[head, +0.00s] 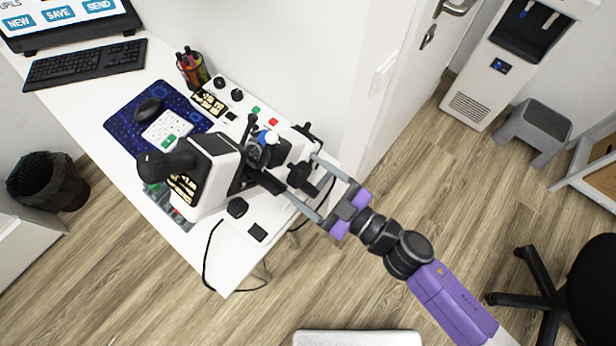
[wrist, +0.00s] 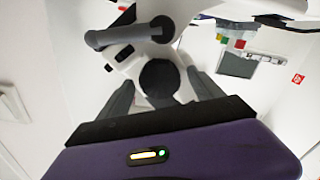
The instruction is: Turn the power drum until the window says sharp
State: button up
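A white and black eye-test instrument (head: 215,170) stands on the white desk. A dark round knob (head: 302,176), which looks like the power drum, sits on its right side. My gripper (head: 303,178) reaches in from the lower right, its two grey fingers apart on either side of the knob. In the wrist view the knob (wrist: 160,80) shows as a dark disc between the spread fingers (wrist: 163,88), with a gap on each side. I cannot make out a window or any word in it.
On the desk (head: 125,80) are a keyboard (head: 85,62), a blue mat (head: 118,122) with a mouse (head: 149,108), and a pen cup (head: 192,70). A black cable hangs off the front edge. A grey stool (head: 535,122) and a chair (head: 590,285) stand right, with open floor between.

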jog(key=b+v, duration=0.1)
jog(key=v, duration=0.6)
jog(key=shift+s+d, duration=0.25)
jog(key=shift+d, duration=0.05)
dwell(0.6)
jog(key=s+d+r+m+t+h, duration=0.2)
jog(key=s+d+r+m+h, duration=0.2)
jog(key=s+d+m+h, duration=0.3)
jog(key=s+d+r+m+t+h, duration=0.1)
jog(key=s+d+r+m+h, duration=0.3)
jog(key=s, duration=0.9)
jog(key=d+m+h, duration=0.3)
jog(key=shift+s+d+r+m+t, duration=0.2)
jog(key=shift+d+r+m+t, duration=0.1)
jog(key=shift+m+t, duration=0.1)
